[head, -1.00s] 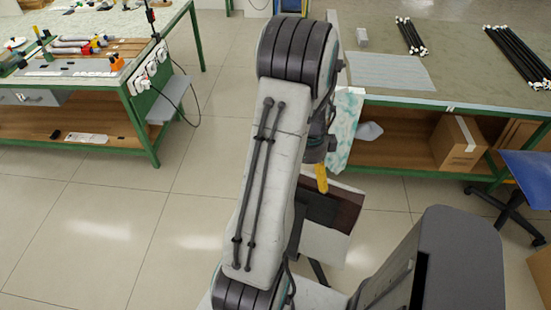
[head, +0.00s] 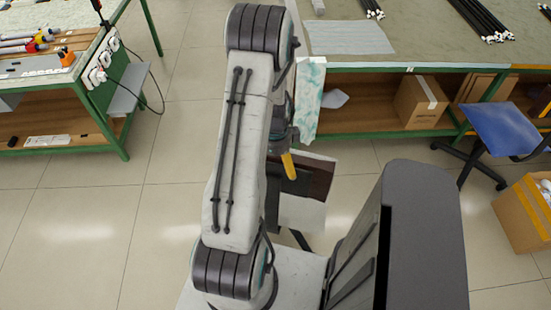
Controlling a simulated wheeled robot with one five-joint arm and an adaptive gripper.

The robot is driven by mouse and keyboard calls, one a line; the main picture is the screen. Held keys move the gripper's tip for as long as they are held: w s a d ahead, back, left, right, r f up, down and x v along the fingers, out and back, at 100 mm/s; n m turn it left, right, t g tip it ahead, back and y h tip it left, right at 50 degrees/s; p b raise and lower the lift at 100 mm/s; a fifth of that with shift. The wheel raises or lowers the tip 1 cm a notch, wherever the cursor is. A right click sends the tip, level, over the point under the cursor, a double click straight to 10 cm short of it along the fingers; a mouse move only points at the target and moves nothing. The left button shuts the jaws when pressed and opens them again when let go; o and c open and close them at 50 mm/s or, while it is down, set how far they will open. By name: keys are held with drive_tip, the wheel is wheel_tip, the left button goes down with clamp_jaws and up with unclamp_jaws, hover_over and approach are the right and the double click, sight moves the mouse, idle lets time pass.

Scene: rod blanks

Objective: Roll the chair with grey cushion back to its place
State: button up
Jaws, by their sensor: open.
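No chair with a grey cushion can be made out in the head view. The one chair seen is a blue one (head: 503,130) on a dark wheeled base at the right edge, in front of the workbench. My gripper (head: 289,165) hangs beyond my arm and is mostly hidden by it; a yellow finger shows. It is open, with nothing seen held in it. A dark brown and pale flat-faced item (head: 305,185) shows below and behind it; I cannot tell what it is.
A green-framed workbench (head: 350,67) stands ahead, with black rods (head: 487,18) on top and a cardboard box (head: 420,102) on its shelf. Another bench (head: 107,130) stands left. An open cardboard box (head: 525,215) sits on the floor at right. Floor at left is clear.

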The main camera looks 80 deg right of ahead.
drive_tip(key=shift+c, duration=0.5)
drive_tip(key=c, duration=1.3)
drive_tip(key=shift+s+d+b, duration=0.2)
drive_tip(key=shift+s+d, duration=3.65)
drive_tip(key=shift+d, duration=0.15)
drive_tip(key=shift+s+d+b, duration=0.15)
drive_tip(key=shift+s+d, duration=3.7)
drive_tip(key=shift+d, duration=0.15)
